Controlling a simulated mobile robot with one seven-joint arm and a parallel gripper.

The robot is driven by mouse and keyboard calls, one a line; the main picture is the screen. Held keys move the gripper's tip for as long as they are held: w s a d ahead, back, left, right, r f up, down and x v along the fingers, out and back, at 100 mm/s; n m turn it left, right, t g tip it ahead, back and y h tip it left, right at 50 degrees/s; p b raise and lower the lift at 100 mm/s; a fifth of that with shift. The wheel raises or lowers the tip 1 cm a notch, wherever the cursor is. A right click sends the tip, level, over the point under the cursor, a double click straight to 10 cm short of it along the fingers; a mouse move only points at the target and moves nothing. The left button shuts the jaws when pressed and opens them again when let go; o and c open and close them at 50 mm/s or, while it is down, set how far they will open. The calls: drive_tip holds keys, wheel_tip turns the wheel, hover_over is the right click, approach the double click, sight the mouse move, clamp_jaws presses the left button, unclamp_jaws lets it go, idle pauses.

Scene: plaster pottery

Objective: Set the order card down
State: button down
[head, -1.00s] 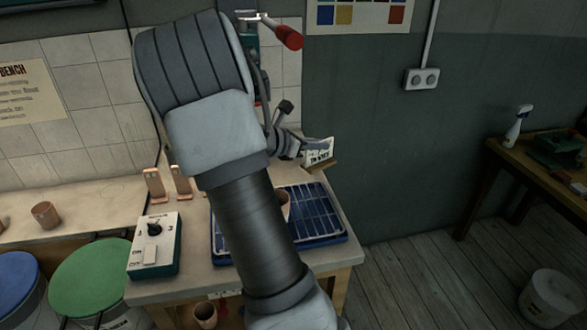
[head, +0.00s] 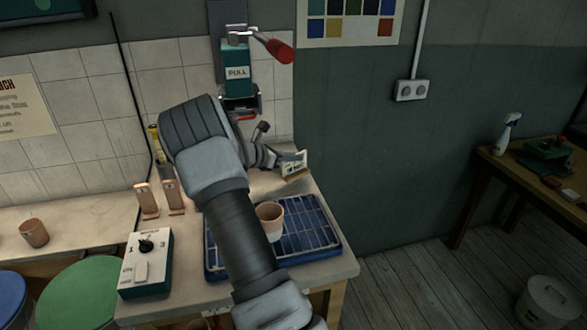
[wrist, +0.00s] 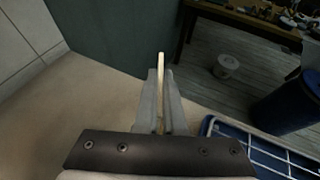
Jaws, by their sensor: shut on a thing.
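The order card (head: 294,161) is a small pale card with dark print, at the back right of the bench in the head view. My gripper (head: 273,159) is shut on its left side. In the wrist view the card (wrist: 161,61) shows edge-on as a thin pale strip between the fingers of my gripper (wrist: 160,98). A small wooden piece (head: 297,174) shows just under the card in the head view. I cannot tell whether the card touches it or the bench top (head: 325,187).
A blue gridded tray (head: 328,240) with a pinkish cup (head: 270,220) stands in front of the card. A control box (head: 146,262) and two copper-coloured uprights (head: 147,200) are to the left. A wall-mounted red-handled lever (head: 279,50) is above. Bare bench lies around the card.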

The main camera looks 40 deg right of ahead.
sight(304, 168)
drive_tip(key=shift+f, duration=1.95)
drive_tip(key=shift+f+b, duration=0.2)
drive_tip(key=shift+b, duration=0.1)
drive_tip(key=c, duration=1)
unclamp_jaws()
drive_tip(key=shift+r, duration=0.2)
